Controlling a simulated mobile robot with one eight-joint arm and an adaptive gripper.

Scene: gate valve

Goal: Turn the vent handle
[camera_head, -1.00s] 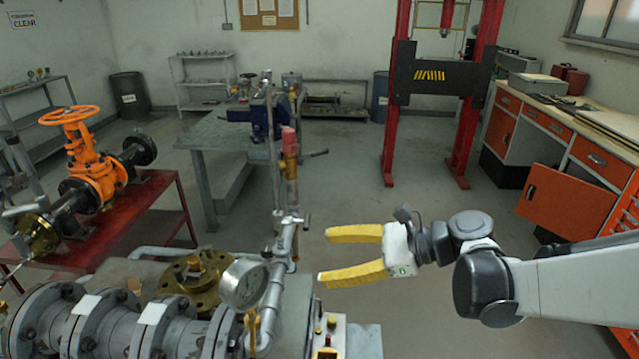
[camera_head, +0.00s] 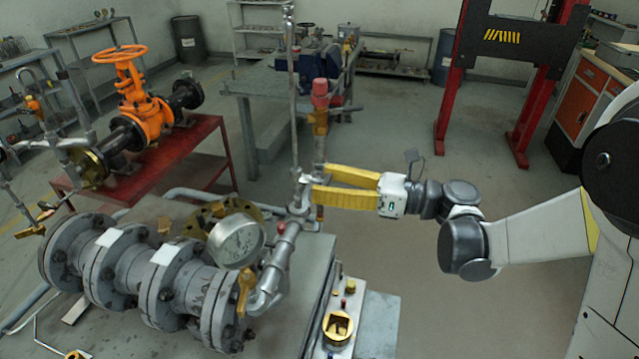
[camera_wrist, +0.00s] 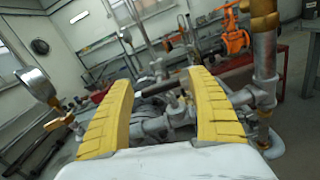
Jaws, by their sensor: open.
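A small grey valve fitting with a short handle (camera_head: 302,190) sits on the pipework by the upright pipe; I take it for the vent handle. My gripper (camera_head: 318,182) has two yellow fingers, open, pointing left with the tips at this fitting. In the wrist view my gripper (camera_wrist: 162,85) is spread, and a grey valve body (camera_wrist: 155,127) shows between the fingers. A short bar-like grip (camera_wrist: 173,101) stands out near the right finger. Whether either finger touches it, I cannot tell.
A round gauge (camera_head: 237,240) and a brass lever (camera_head: 245,290) stand left of the fitting. A red-capped brass valve (camera_head: 320,97) rises just behind the fingers. Large grey flanged pipe (camera_head: 140,265) fills the lower left. Open floor (camera_head: 400,260) lies to the right.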

